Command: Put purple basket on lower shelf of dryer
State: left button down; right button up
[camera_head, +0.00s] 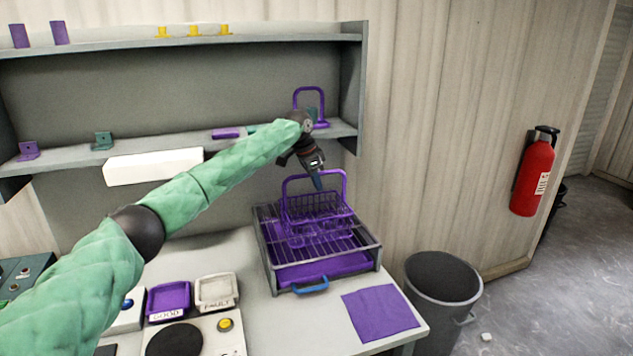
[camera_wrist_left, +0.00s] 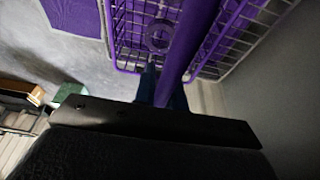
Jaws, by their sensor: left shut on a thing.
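The purple basket (camera_head: 314,207), a wire basket with a tall arched handle, is over the back part of a grey-framed rack (camera_head: 318,246), which looks like the dryer. My left gripper (camera_head: 318,182) is shut on the basket's handle. In the left wrist view, the blue fingers (camera_wrist_left: 163,88) close around the purple handle bar, and the basket's mesh (camera_wrist_left: 132,35) shows beyond. The rack has a wire upper level and a purple surface (camera_head: 322,267) lower down. I cannot tell whether the basket touches the rack. My right gripper is not in view.
A blue handle (camera_head: 310,286) sticks out at the rack's front. A purple cloth (camera_head: 380,313) lies to its right. Wall shelves (camera_head: 84,152) hold brackets and a purple arched handle (camera_head: 309,98). A grey bin (camera_head: 440,283) stands beside the table; purple and white trays lie left.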

pick_arm(q)
jog(key=shift+f, duration=0.25)
jog(key=c, duration=1.5)
grip_release()
jog(key=shift+s, duration=0.1)
jog(key=shift+o, duration=0.2)
jog(key=shift+f, duration=0.1)
